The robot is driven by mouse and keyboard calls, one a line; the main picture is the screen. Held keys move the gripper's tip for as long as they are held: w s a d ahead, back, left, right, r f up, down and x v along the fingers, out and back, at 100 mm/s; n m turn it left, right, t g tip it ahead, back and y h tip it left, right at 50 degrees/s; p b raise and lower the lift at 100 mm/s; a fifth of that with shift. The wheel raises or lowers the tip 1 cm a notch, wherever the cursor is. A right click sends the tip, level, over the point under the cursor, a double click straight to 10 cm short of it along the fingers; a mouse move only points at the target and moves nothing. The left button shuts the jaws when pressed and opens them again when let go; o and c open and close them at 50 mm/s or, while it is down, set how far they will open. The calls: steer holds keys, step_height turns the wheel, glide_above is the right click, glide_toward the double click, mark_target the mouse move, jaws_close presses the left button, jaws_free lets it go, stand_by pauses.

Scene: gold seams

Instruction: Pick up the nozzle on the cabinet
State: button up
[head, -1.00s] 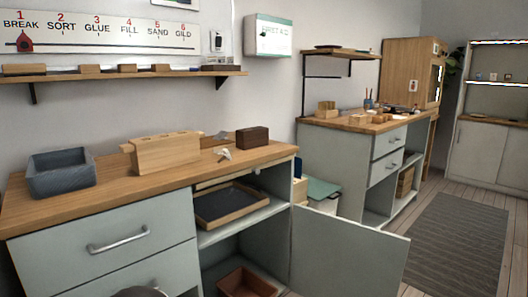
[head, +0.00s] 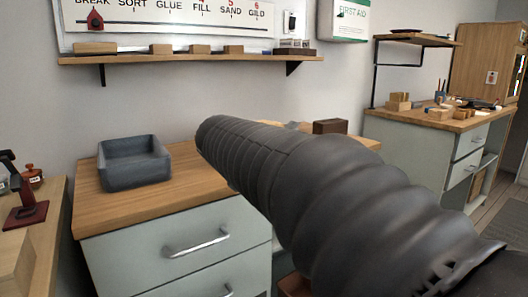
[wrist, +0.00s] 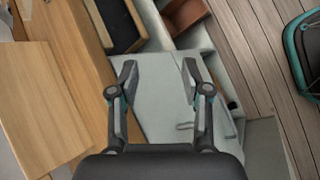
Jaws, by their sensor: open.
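I cannot make out a nozzle in either current view; my dark ribbed arm covers much of the cabinet top in the head view. The cabinet (head: 150,208) has a wooden top and grey-green drawers, and its wooden top also shows at the left of the wrist view (wrist: 85,65). My gripper (wrist: 159,78) is open and empty in the wrist view, its two fingers apart above the pale open cabinet door (wrist: 160,105). It lies to the right of the wooden top's edge in that view. The fingers are hidden in the head view.
A grey bin (head: 135,168) stands on the cabinet's left part, a dark brown block (head: 330,126) behind my arm. A large wooden piece (wrist: 35,110) lies at left in the wrist view. A teal-rimmed bin (wrist: 291,48) stands on the floor (wrist: 245,45) at right.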

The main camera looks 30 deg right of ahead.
steer(key=w+d+r+n+h, duration=0.2)
steer(key=w+d, duration=0.1)
steer(key=w, duration=0.1)
steer(key=w+d+r+n+g+h, duration=0.1)
steer(key=w+d+r+n+h, duration=0.1)
steer(key=w+d+r+n, duration=0.1)
steer(key=w+d+r+n+g+h, duration=0.1)
steer(key=w+d+r+n+h, duration=0.1)
steer(key=w+d, duration=0.3)
steer(key=shift+w+r, duration=0.15)
steer(key=shift+r, duration=0.35)
steer(key=shift+w+d+n, duration=0.1)
steer(key=shift+d+n, duration=0.2)
steer(key=b+x, duration=0.1)
steer(key=x, duration=1.2)
steer(key=shift+w+d+r, duration=0.1)
steer(key=shift+d, duration=0.05)
steer(key=c, duration=0.8)
